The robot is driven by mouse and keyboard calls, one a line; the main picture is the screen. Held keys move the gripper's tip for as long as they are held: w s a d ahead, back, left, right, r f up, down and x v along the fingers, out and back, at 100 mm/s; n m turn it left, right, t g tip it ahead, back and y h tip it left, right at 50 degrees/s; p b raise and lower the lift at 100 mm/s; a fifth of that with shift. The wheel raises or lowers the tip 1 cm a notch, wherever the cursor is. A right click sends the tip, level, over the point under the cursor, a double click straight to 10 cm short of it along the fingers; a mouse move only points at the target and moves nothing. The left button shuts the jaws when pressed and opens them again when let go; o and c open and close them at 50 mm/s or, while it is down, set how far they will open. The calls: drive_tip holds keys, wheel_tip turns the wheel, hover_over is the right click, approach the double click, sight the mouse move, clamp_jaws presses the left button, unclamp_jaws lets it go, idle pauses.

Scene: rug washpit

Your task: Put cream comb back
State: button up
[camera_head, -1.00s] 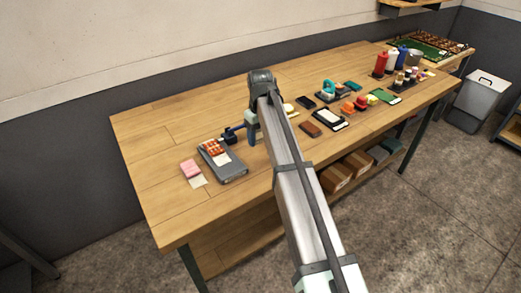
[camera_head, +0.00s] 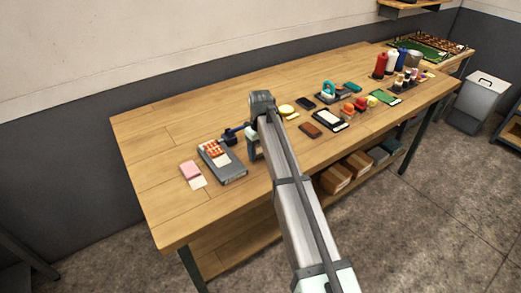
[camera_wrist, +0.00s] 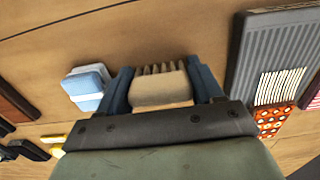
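The cream comb (camera_wrist: 160,88) is a pale block with a row of short teeth along its far side in the wrist view. My gripper (camera_wrist: 163,82) has its two dark blue fingers on either side of the comb, and the comb fills the space between them. In the head view my gripper (camera_head: 254,149) is low over the front middle of the workbench (camera_head: 165,165), just right of a grey case. My arm hides most of the comb there. I cannot tell whether the comb touches the bench top.
The grey ridged case (camera_wrist: 272,55) with an orange dotted piece (camera_wrist: 270,120) lies close on the right in the wrist view. A light blue block (camera_wrist: 86,88) lies close on the left.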

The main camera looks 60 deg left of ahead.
drive_tip(key=o, duration=0.4)
drive_tip(key=shift+o, duration=0.2)
drive_tip(key=shift+r, duration=0.1)
wheel_tip(320, 180, up, 12)
drive_tip(key=shift+r, duration=0.1)
idle(0.8)
